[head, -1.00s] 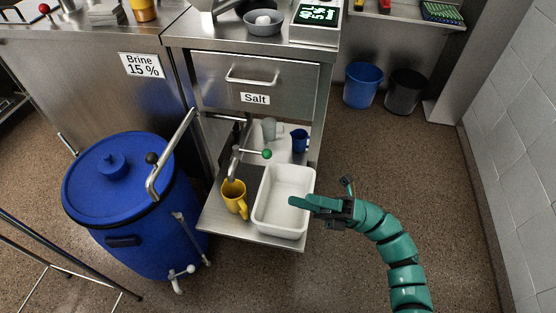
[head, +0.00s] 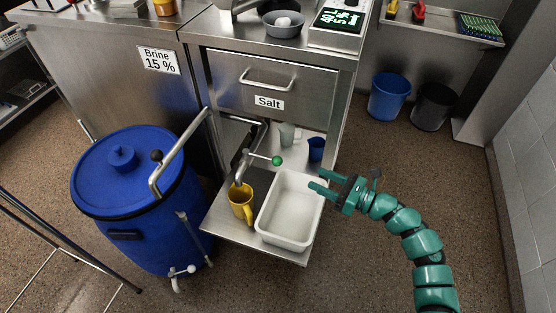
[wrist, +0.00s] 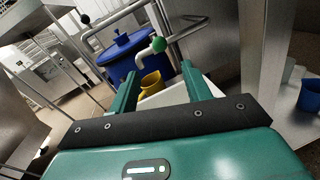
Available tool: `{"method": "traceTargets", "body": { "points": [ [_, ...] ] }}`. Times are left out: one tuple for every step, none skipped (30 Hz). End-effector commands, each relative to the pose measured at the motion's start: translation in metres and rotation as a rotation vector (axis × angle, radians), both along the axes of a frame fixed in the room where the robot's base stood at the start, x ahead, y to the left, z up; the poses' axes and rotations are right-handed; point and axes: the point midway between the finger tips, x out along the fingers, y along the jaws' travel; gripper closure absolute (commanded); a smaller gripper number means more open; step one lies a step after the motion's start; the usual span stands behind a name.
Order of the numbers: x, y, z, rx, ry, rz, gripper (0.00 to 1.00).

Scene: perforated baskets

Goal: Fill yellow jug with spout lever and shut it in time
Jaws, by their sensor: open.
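The yellow jug (head: 240,203) stands upright on the low metal shelf, under the spout (head: 241,172). Its fill level cannot be made out. The spout lever is a thin rod ending in a green ball (head: 277,160), pointing right in the head view. My gripper (head: 316,181) is open and empty, above the right side of the white tub, to the right of the green ball and apart from it. In the wrist view the green ball (wrist: 158,44) shows beyond and between my fingers, with the yellow jug (wrist: 152,84) below it.
A white tub (head: 290,232) sits right of the jug. A blue jug (head: 316,149) and a pale cup (head: 288,136) stand behind. A blue barrel (head: 125,215) with a bent pipe and black knob stands left.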

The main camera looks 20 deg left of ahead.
Motion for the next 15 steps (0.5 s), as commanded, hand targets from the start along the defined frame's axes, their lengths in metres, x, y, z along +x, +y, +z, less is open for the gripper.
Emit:
{"method": "traceTargets", "body": {
  "points": [
    [0.001, 0.012, 0.000, 0.001, 0.000, 0.006, 0.52],
    [0.002, 0.018, 0.000, 0.001, 0.001, 0.007, 0.52],
    [0.004, 0.026, 0.000, 0.001, 0.001, 0.007, 0.52],
    [0.005, 0.032, 0.000, 0.002, 0.001, 0.007, 0.52],
    [0.007, 0.037, 0.000, 0.001, 0.001, 0.006, 0.52],
    [0.009, 0.045, 0.000, 0.002, 0.001, 0.005, 0.52],
    [0.011, 0.051, 0.000, 0.003, 0.000, 0.005, 0.52],
    [0.012, 0.057, 0.001, 0.003, 0.001, 0.006, 0.52],
    [0.014, 0.065, 0.001, 0.003, 0.000, 0.006, 0.52],
    [0.015, 0.071, 0.001, 0.003, -0.001, 0.007, 0.52],
    [0.016, 0.077, 0.002, 0.004, -0.001, 0.008, 0.52],
    [0.017, 0.084, 0.002, 0.004, -0.001, 0.008, 0.52],
    [0.019, 0.090, 0.002, 0.003, -0.001, 0.009, 0.52],
    [0.021, 0.095, 0.002, 0.003, -0.001, 0.006, 0.52],
    [0.022, 0.102, 0.001, 0.003, 0.000, 0.006, 0.52]
  ]
}}
